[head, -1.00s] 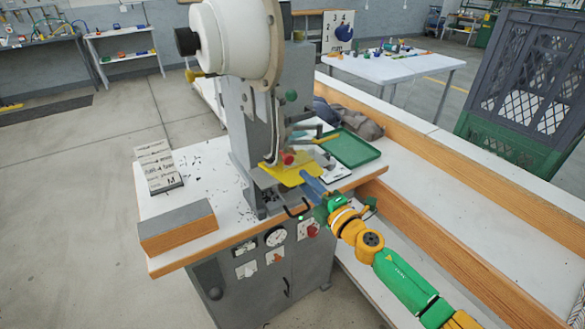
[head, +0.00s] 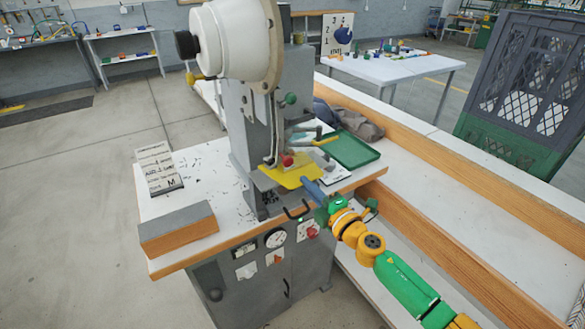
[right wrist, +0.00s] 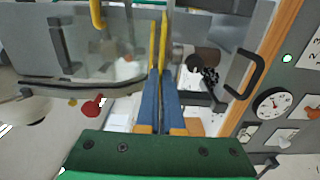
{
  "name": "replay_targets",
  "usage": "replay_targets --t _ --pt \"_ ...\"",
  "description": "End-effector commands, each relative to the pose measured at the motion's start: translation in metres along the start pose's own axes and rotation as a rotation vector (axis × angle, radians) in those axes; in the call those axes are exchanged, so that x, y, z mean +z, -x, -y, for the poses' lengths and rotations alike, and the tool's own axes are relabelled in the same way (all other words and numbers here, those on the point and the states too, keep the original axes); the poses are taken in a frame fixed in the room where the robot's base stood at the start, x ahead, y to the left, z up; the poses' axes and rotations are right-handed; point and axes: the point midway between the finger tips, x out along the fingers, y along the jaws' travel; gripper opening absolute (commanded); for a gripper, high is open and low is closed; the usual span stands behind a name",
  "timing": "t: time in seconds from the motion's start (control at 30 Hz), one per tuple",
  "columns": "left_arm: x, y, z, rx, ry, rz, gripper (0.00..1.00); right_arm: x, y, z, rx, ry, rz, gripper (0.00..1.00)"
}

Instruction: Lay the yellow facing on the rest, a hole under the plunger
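The yellow facing (head: 291,175) is a thin flat sheet at the press head, just below a red part (head: 287,160). My right gripper (head: 309,184) has its blue fingers closed on the facing's near right edge. In the right wrist view the facing (right wrist: 164,42) shows nearly edge-on, running forward from between the fingertips (right wrist: 158,72). The press (head: 242,125) stands over it. The rest is mostly covered by the facing; I cannot tell whether the two touch. The facing's holes and the plunger tip cannot be made out. My left gripper is not in view.
A green tray (head: 352,150) lies behind the facing to the right, with grey cloth (head: 350,118) beyond it. A wood-sided grey block (head: 178,229) and a label card stack (head: 160,170) are on the bench's left. Dark scraps lie near the press.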

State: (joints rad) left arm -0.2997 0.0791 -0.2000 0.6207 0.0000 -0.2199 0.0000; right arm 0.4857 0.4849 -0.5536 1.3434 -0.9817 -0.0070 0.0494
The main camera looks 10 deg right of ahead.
Motion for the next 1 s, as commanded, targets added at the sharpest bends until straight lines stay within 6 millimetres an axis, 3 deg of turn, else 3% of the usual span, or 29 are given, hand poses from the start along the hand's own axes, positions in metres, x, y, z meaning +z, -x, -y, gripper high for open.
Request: replay_targets --t 0.27,1.0 --pt "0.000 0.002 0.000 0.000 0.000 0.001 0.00 -0.002 0.000 -0.001 0.001 -0.001 0.000 0.00" --pt "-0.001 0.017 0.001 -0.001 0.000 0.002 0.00 -0.040 -0.003 -0.004 0.001 0.000 0.000 0.00"
